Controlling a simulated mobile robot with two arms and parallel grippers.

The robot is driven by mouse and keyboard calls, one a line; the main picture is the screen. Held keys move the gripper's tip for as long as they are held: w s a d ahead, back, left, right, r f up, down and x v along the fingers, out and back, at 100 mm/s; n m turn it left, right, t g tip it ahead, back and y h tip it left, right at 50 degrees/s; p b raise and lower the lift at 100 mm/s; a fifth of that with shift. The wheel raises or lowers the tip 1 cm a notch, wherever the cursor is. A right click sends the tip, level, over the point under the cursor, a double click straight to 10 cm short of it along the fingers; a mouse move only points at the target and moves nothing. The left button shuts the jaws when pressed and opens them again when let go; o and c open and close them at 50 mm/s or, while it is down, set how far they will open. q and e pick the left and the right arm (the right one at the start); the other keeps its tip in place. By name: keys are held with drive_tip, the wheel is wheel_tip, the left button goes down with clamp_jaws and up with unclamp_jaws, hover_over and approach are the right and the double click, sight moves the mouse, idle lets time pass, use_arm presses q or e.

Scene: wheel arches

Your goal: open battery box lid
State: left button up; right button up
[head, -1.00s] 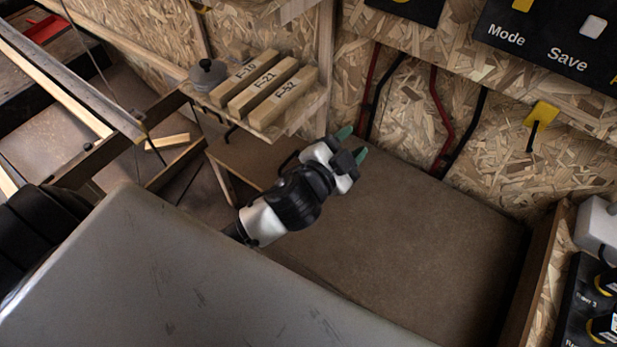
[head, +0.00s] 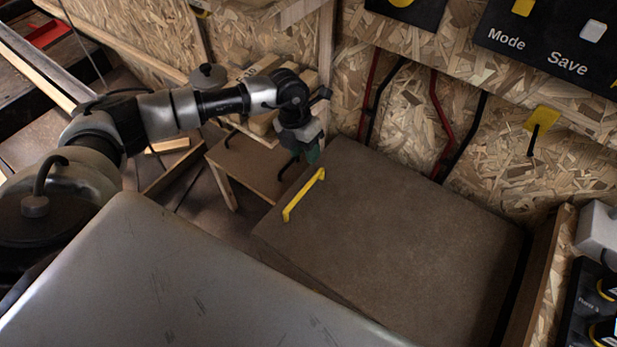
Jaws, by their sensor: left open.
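The battery box appears as a wide brown box with a flat brown lid (head: 400,225), which lies closed. A yellow handle (head: 304,195) stands on the lid near its left edge. My left gripper (head: 312,157) is open and points down at the lid's far left corner, just beyond the handle's far end. Its green fingertips are partly hidden, and nothing shows between them. It looks apart from the handle. My right gripper is not in view.
A shelf with labelled wooden blocks (head: 262,122) and a grey knobbed weight (head: 207,77) is partly behind my left arm. Red and black cables (head: 440,120) run down the chipboard wall behind the box. A black panel with a Mode label (head: 506,40) hangs above.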

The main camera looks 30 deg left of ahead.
sight(309, 182)
use_arm(q)
drive_tip(key=x, duration=0.7)
drive_tip(key=a+x, duration=0.1)
drive_tip(key=x, duration=0.2)
drive_tip(key=shift+f+b, duration=0.4)
clamp_jaws()
